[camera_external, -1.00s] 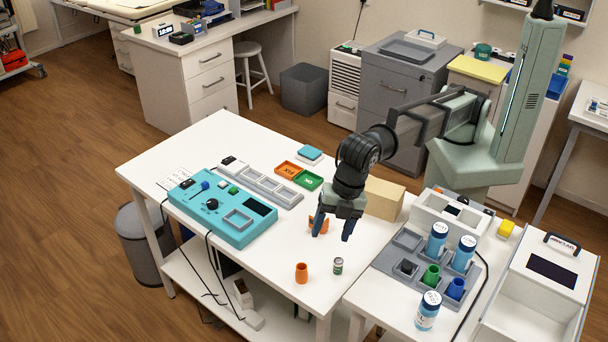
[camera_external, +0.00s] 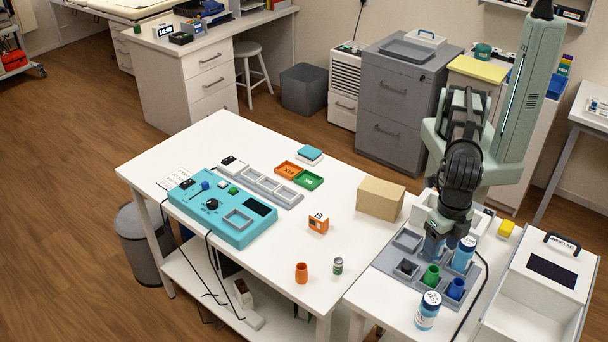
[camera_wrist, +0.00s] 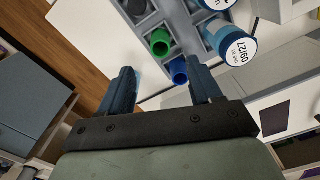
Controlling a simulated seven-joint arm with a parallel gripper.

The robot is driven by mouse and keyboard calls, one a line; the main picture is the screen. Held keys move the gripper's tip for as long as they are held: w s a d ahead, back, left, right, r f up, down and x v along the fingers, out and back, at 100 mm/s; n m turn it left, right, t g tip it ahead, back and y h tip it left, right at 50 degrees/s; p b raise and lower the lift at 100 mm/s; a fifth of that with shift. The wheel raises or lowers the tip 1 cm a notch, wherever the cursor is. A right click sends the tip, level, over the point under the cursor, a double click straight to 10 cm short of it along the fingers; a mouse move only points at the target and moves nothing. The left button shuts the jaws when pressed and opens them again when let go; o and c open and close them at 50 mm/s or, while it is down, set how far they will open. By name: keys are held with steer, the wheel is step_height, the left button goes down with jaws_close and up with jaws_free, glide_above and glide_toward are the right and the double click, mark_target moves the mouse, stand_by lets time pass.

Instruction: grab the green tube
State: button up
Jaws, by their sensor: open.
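The green tube (camera_external: 431,275) is a short open-topped cup standing in a compartment of the grey rack (camera_external: 388,262) on the right-hand table. In the wrist view the green tube (camera_wrist: 158,42) shows beyond the fingertips, roughly between them and apart from both. My gripper (camera_external: 446,246) is over the rack, behind the green tube in the external view. In the wrist view my gripper (camera_wrist: 162,80) has its two blue fingers spread, with nothing held. A blue tube (camera_wrist: 179,70) stands next to the green one, closer to the right finger.
White-capped blue bottles (camera_external: 463,254) stand in the rack, one close beside my gripper. Another bottle (camera_external: 427,311) stands in front of it. A white lidded box (camera_external: 538,285) is to the right. A cardboard box (camera_external: 380,198) and an orange cup (camera_external: 301,273) are on the left table.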

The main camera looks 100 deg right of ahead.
mark_target(434, 271)
steer(key=shift+f, duration=4.6)
steer(key=shift+c, duration=0.4)
steer(key=c, duration=1)
